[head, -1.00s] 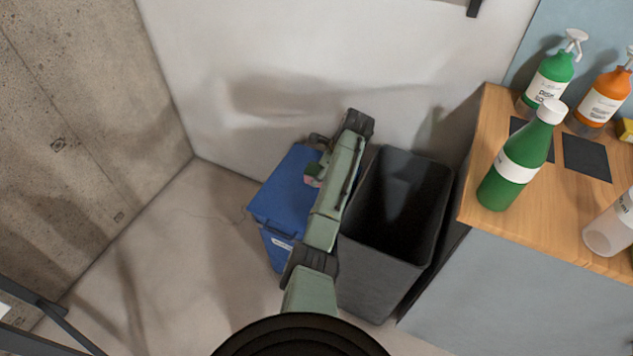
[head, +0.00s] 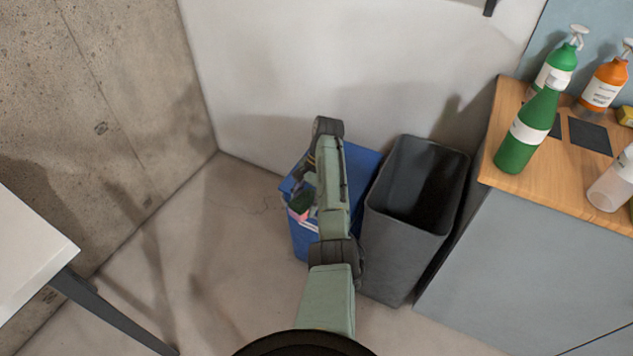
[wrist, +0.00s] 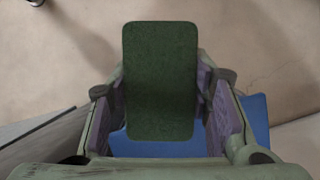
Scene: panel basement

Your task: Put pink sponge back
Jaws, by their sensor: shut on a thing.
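The sponge (head: 298,214) shows a pink side and a dark green side in the head view. In the wrist view its dark green face (wrist: 160,75) faces the camera between the purple finger pads. My gripper (wrist: 161,92) is shut on the sponge by its two sides. In the head view my gripper (head: 305,196) is partly hidden by my arm. It holds the sponge over the left front part of a blue box (head: 363,163). The blue box also shows below the sponge in the wrist view (wrist: 258,115). The sponge's height above it is hard to tell.
A dark grey open bin (head: 384,252) stands right of the blue box. Further right, a wooden-topped cabinet (head: 500,115) carries a green bottle (head: 520,148), spray bottles and dark square pads. A white table (head: 30,250) is at the left. Floor (head: 220,240) between is clear.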

